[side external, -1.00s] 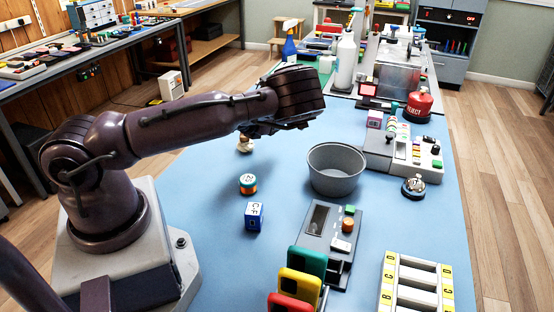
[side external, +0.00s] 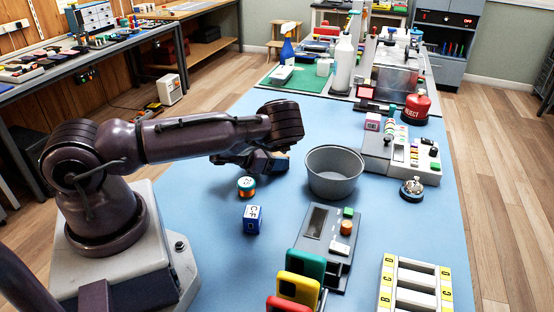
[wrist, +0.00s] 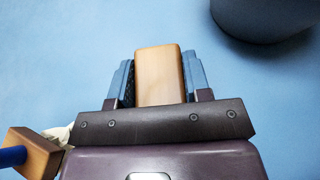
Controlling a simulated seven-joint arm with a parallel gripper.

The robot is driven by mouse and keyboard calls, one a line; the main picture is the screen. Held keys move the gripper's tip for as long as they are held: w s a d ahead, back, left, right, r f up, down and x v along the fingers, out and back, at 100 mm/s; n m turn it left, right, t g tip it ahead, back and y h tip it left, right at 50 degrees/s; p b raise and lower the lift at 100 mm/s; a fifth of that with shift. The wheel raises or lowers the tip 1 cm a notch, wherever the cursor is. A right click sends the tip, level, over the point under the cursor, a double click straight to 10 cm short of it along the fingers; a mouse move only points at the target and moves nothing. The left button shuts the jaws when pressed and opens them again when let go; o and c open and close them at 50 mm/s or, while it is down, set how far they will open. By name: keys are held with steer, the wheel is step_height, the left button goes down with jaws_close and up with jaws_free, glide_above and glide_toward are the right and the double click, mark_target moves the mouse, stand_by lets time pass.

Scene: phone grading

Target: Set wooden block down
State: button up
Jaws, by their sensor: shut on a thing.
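The wooden block (wrist: 159,76) is tan, with rounded edges. It sits between the two blue-grey fingers of my gripper (wrist: 160,78) in the wrist view. In the side view my gripper (side external: 258,164) is low over the blue table (side external: 190,215), left of the grey bowl, and a tan end of the block (side external: 282,163) shows at its fingers. My gripper is shut on the block. I cannot tell whether the block touches the table.
The grey bowl (side external: 334,172) stands right of my gripper. A round teal-and-orange item (side external: 246,186) and a blue cube (side external: 252,219) stand in front of it. A wooden piece with a blue part (wrist: 35,153) shows at lower left in the wrist view. Open blue surface lies ahead.

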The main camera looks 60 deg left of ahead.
steer(key=shift+f, duration=0.25)
steer(key=o, duration=0.9)
steer(key=shift+o, duration=0.2)
